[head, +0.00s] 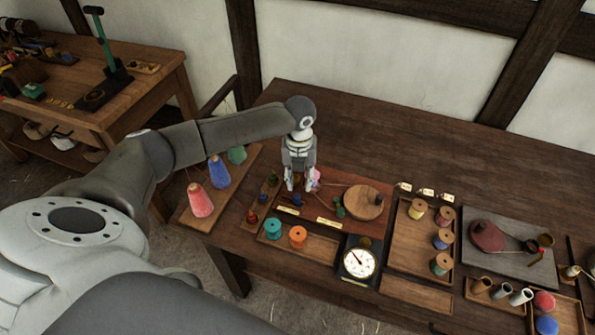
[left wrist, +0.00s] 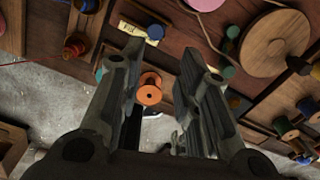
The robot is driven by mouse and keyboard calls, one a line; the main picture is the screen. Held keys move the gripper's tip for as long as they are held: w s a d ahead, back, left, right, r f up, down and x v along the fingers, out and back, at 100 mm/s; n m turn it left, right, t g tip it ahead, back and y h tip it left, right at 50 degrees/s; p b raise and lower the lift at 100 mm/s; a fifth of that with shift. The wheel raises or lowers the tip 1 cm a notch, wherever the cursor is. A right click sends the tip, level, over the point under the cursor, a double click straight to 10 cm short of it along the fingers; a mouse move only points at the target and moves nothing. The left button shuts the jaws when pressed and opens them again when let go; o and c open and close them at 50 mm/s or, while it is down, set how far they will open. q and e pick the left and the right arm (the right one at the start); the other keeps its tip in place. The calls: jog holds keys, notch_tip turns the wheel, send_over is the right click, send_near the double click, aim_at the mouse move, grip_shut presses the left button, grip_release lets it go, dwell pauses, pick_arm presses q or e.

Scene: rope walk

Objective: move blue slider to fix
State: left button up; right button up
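The blue slider (head: 297,201) is a small blue knob on the reddish-brown board, just below my left gripper in the head view. It also shows in the left wrist view (left wrist: 155,32), beside a cream label (left wrist: 131,28) that seems to read "FIX". That label also shows in the head view (head: 288,210), just in front of the slider. My left gripper (head: 297,186) points down over the board, close behind the slider. In the left wrist view its two fingers (left wrist: 160,62) stand wide apart with nothing between them in grasp. My right gripper is not in view.
A wooden disc (head: 363,203) and small green pegs (head: 340,210) sit right of the slider. A tray with a teal spool (head: 273,228) and an orange spool (head: 298,236) lies in front. Coloured cones (head: 219,171) stand left. A dial gauge (head: 359,262) stands at the front.

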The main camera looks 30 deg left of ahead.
aim_at(297, 196)
pick_arm(q)
jog(key=shift+w+a+f+b, duration=0.2)
jog(key=shift+a+f+b, duration=0.35)
jog(key=shift+b, duration=0.45)
notch_tip(297, 196, down, 5)
jog(key=b, duration=0.5)
jog(key=shift+b, duration=0.35)
notch_tip(297, 196, down, 3)
jog(key=shift+f+b, duration=0.1)
jog(key=shift+b, duration=0.35)
jog(key=shift+f, duration=0.45)
jog(key=shift+a, duration=0.1)
